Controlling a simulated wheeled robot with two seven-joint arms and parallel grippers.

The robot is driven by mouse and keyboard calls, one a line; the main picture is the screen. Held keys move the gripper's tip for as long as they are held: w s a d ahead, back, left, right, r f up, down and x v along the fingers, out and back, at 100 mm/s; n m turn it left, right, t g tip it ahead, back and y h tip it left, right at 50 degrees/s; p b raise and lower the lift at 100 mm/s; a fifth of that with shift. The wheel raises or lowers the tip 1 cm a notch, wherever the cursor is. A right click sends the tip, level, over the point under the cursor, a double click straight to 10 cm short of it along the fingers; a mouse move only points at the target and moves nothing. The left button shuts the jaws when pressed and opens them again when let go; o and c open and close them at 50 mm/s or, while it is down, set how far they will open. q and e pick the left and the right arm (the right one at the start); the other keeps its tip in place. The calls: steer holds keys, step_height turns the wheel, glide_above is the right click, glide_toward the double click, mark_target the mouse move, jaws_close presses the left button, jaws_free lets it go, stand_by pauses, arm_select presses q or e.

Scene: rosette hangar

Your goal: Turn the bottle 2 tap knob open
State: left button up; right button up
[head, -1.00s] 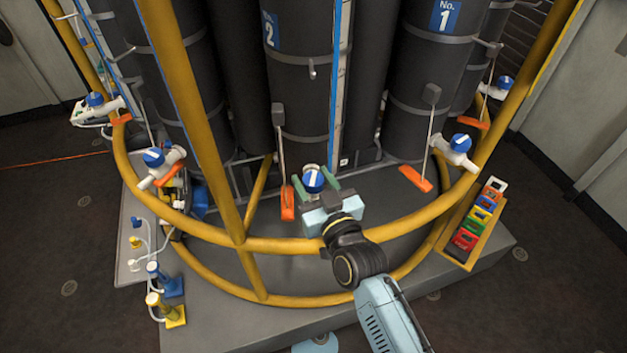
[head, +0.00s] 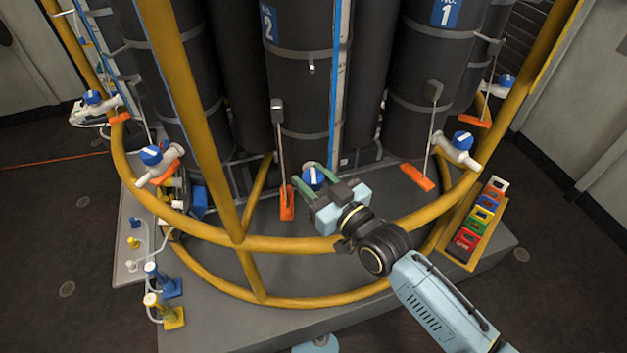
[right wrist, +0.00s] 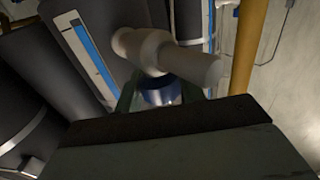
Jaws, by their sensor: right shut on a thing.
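Bottle 2 (head: 296,60) is a tall dark cylinder with a blue "2" label, at the middle of the rack in the head view. Its tap knob (head: 313,177) is blue and white, low in front of the bottle. My right gripper (head: 313,178) is shut on the knob, with a green finger on either side of it. In the right wrist view the blue knob (right wrist: 162,95) shows below the pale tap body (right wrist: 165,58), and the gripper hides its lower part. My left gripper is not in view.
A yellow rail (head: 290,243) curves around the bottles, close under my right arm. Bottle 1 (head: 432,80) and its tap (head: 461,143) stand to the right. A tray of coloured tags (head: 473,225) sits at the right edge of the grey base.

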steer(key=shift+r, duration=0.1)
steer(key=o, duration=0.9)
steer(key=shift+o, duration=0.2)
steer(key=v, duration=1.3)
steer(key=shift+d+b, duration=0.2)
steer(key=shift+b, duration=0.1)
